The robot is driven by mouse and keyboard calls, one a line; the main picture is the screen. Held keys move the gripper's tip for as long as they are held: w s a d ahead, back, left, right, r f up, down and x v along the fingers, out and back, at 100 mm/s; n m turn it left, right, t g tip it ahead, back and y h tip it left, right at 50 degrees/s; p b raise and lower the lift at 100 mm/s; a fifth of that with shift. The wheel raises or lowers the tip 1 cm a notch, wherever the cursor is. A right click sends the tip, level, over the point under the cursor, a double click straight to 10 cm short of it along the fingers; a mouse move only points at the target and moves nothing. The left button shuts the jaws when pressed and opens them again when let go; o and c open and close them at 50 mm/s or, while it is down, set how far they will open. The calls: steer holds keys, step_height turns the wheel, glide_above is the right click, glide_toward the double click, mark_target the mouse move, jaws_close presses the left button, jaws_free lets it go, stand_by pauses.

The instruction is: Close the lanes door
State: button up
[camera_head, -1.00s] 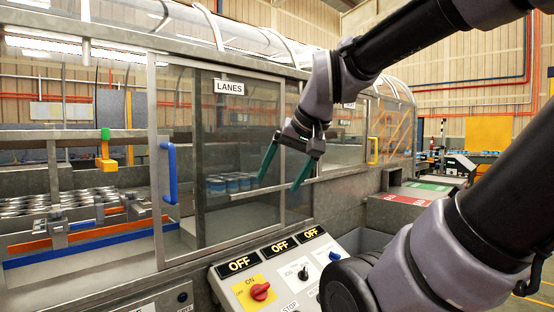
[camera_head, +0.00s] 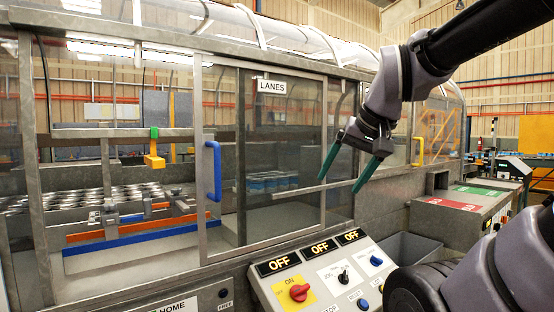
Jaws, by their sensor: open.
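The lanes door is a clear sliding panel in a grey metal frame (camera_head: 203,125), with a blue upright handle (camera_head: 213,171) on its left edge. The opening to the left of the handle is uncovered and shows the lanes inside. My gripper (camera_head: 345,180) is open and empty, with two green fingers pointing down and left. It is in front of the glass, well to the right of the blue handle and apart from it.
A control panel (camera_head: 325,270) with "OFF" displays and a red knob (camera_head: 299,292) stands below my gripper. A yellow handle (camera_head: 418,151) is farther right on the guard. A yellow and green latch piece (camera_head: 154,150) hangs in the opening. The space before the handle is clear.

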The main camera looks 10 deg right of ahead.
steer(key=shift+r, duration=0.1)
steer(key=c, duration=0.5)
steer(key=shift+n+g+y, duration=0.3)
steer(key=shift+n, duration=0.2)
steer(key=w+r, duration=0.1)
steer(key=w+a+r, duration=0.1)
steer(key=w, duration=0.1)
steer(key=shift+a+r, duration=0.25)
steer(key=shift+r, duration=0.15)
jaws_close()
steer(key=w+a+r+n+g+y, duration=0.2)
steer(key=w+a+r+n, duration=0.3)
steer(key=w, duration=0.5)
steer(key=w+a+r+n+g+y, duration=0.1)
steer(key=w+a+r+n+y, duration=0.1)
steer(key=w+a+r, duration=0.7)
steer(key=x, duration=1.3)
steer(key=shift+s+f, duration=0.25)
steer(key=shift+f, duration=0.2)
steer(key=shift+a, duration=0.15)
